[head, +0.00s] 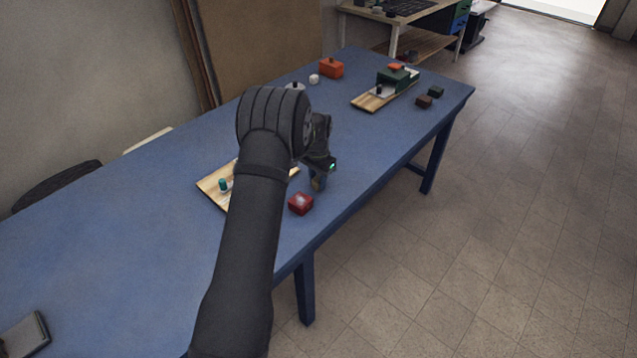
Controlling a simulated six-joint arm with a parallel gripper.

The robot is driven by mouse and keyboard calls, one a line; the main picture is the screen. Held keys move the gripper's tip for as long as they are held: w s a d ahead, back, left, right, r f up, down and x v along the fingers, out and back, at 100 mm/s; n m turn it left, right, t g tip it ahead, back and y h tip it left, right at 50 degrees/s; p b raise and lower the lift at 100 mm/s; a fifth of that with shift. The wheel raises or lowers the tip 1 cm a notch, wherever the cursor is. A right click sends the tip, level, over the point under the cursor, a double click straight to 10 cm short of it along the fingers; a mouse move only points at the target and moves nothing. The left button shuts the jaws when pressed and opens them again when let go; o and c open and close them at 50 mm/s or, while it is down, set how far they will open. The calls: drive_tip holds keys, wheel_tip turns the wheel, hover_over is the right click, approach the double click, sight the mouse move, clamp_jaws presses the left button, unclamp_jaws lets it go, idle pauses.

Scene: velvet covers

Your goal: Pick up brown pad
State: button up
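A small dark brown block (424,102), which may be the brown pad, lies on the blue table near its right edge, towards the far end. A dark green block (436,91) sits just beyond it. My gripper (318,184) points down over the table near its front edge, well to the left of and nearer than the brown block. A small tan patch shows at the fingertips; I cannot tell whether it is a held thing or part of the gripper. My arm hides part of the table behind it.
A red box (300,204) stands close to my gripper. A wooden board (208,184) with a teal piece (224,185) is partly behind my arm. A far wooden board (366,103) bears a green box (397,79). An orange-red box (331,67) stands at the back.

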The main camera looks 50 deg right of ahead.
drive_tip(key=shift+c, duration=0.8)
drive_tip(key=shift+r, duration=0.6)
drive_tip(key=r, duration=0.1)
drive_tip(key=s+r, duration=0.1)
drive_tip(key=r, duration=0.1)
drive_tip(key=shift+s+d+r, duration=0.1)
drive_tip(key=shift+s+r, duration=0.15)
drive_tip(key=shift+r, duration=0.15)
drive_tip(key=s+r, duration=0.6)
drive_tip(key=s, duration=0.4)
drive_tip(key=shift+s, duration=0.1)
